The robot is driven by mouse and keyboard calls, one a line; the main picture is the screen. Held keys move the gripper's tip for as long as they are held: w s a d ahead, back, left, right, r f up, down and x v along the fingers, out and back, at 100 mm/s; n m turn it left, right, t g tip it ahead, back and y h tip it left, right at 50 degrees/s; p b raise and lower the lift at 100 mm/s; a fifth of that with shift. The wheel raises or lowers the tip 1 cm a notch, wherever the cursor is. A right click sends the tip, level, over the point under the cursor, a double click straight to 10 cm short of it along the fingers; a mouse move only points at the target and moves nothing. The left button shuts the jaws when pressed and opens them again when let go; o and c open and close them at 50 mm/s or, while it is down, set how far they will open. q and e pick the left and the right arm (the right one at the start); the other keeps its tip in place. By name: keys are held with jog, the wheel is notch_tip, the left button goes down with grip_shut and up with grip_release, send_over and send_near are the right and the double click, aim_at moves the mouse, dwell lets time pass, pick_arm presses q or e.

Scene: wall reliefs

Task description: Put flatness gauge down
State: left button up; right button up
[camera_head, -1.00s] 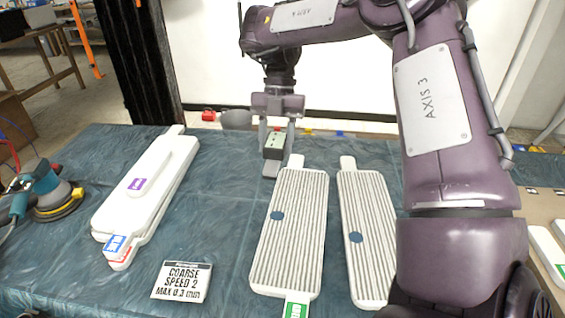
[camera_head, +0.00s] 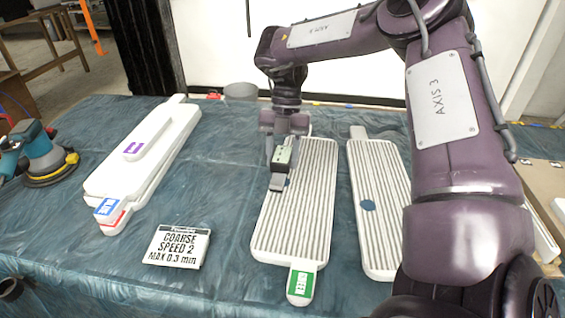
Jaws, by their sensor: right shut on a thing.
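My right gripper (camera_head: 281,170) is shut on the flatness gauge (camera_head: 285,155), a small dark box with a pale greenish face. The gripper points down, with the gauge over the upper left part of the left ribbed panel (camera_head: 300,215). I cannot tell whether the gauge touches the panel. That panel is white with grey ribs and a green label (camera_head: 302,284) on its near tab. My left gripper is not in view.
A second ribbed panel (camera_head: 378,220) with a blue dot lies to the right, partly behind my arm. White stacked panels (camera_head: 150,150) lie at left. A sander (camera_head: 42,160) is at far left. A sign (camera_head: 178,246) reads "COARSE SPEED 2 MAX 0.3 mm". Blue cloth (camera_head: 220,190) between is clear.

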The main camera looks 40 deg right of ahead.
notch_tip(320, 180, down, 3)
jog(key=shift+d+f, duration=0.1)
jog(key=shift+f, duration=0.2)
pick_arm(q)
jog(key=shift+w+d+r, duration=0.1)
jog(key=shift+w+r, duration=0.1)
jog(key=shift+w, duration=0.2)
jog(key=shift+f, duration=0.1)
pick_arm(e)
jog(key=o, duration=0.7)
jog(key=shift+f, duration=0.1)
jog(key=o, duration=0.4)
jog(key=shift+c, duration=0.2)
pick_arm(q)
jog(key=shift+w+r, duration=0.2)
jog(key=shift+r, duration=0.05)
